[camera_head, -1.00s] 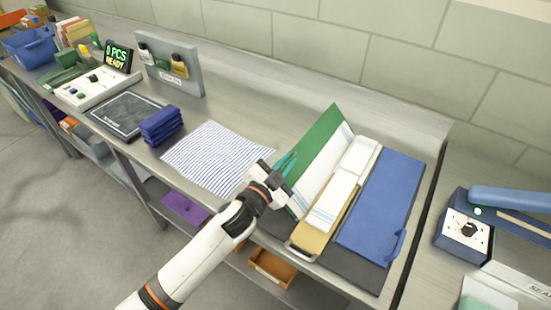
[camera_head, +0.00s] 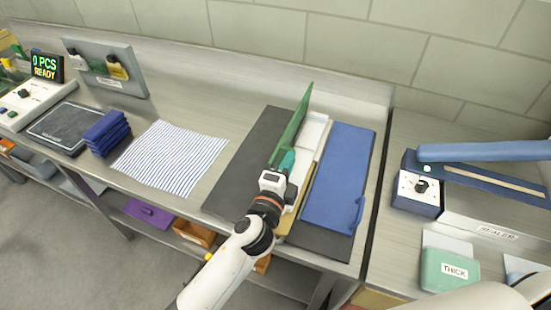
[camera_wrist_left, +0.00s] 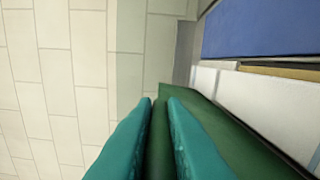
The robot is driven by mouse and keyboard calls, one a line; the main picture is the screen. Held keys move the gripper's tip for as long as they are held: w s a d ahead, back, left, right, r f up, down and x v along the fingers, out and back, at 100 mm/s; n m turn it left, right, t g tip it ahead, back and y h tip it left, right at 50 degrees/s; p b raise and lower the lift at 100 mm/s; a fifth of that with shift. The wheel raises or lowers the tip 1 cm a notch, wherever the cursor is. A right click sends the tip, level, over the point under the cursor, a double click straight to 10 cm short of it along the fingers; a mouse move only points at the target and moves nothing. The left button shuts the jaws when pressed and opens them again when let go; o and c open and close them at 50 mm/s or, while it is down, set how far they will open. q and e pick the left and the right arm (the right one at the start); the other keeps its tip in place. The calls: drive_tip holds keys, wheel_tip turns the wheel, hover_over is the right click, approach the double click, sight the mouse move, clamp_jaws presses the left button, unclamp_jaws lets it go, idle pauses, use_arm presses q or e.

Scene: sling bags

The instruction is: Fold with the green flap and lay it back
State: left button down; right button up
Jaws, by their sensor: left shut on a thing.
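The green flap (camera_head: 294,125) stands up nearly on edge beside the white folded cloth (camera_head: 312,130) on the folding board. My left gripper (camera_head: 284,161) is shut on the green flap near its front end; in the left wrist view the teal fingers (camera_wrist_left: 160,130) pinch the flap (camera_wrist_left: 235,140) between them. The cloth lies on a tan middle panel (camera_head: 296,224), partly hidden by the flap and my gripper. The blue flap (camera_head: 339,178) lies flat to the right. My right gripper is not in view, though part of an arm shows at the lower right.
The dark board base (camera_head: 243,170) is bare left of the green flap. A striped cloth (camera_head: 172,155) lies flat further left, near stacked blue cloths (camera_head: 107,133). A blue sealer (camera_head: 417,192) and a green box marked THICK (camera_head: 450,264) stand to the right.

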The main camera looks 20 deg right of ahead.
use_arm(q)
drive_tip(key=shift+s+d+f+m, duration=0.4)
drive_tip(key=shift+s+d+m, duration=0.15)
drive_tip(key=shift+d+m, duration=0.3)
drive_tip(key=shift+a, duration=0.1)
drive_tip(key=c, duration=1.5)
unclamp_jaws()
drive_tip(key=b+v, duration=0.2)
drive_tip(key=v, duration=1)
